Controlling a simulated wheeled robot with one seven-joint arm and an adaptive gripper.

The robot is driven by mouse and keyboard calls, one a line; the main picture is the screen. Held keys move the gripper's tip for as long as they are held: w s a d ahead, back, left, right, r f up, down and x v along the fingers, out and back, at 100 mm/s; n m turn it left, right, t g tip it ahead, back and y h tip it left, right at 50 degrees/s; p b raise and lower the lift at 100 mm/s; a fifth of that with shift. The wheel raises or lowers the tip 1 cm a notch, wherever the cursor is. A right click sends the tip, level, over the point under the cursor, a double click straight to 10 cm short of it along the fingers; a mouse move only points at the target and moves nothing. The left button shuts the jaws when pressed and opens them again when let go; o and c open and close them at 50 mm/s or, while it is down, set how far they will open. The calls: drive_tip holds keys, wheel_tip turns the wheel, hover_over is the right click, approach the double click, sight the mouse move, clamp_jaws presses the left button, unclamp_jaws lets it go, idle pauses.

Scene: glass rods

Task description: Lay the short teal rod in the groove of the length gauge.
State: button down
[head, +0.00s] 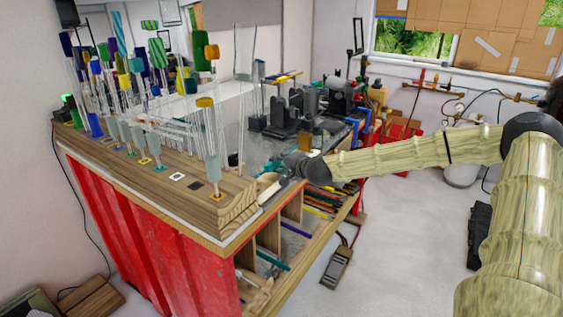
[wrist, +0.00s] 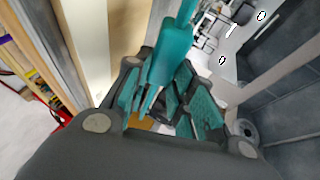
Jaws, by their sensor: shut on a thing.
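My gripper (wrist: 165,100) has dark fingers with teal pads and is shut on a teal rod (wrist: 170,50). In the wrist view the rod runs from the top edge down between the fingers, slightly tilted, with a thicker lower part. A pale strip (wrist: 92,55) lies left of the gripper in the wrist view.
A wooden rack (head: 150,178) with many upright glass rods and coloured caps stands left of my gripper. Dark bench equipment (head: 300,112) stands behind. Below are open shelves with coloured rods, including a teal one (head: 272,260).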

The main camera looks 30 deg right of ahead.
drive_tip(key=shift+w+f, duration=0.25)
drive_tip(key=shift+f, duration=0.2)
drive_tip(key=shift+d+r, duration=0.1)
drive_tip(key=shift+r, duration=0.1)
drive_tip(key=c, duration=1.1)
unclamp_jaws()
drive_tip(key=shift+w+r, duration=0.1)
drive_tip(key=shift+d, duration=0.15)
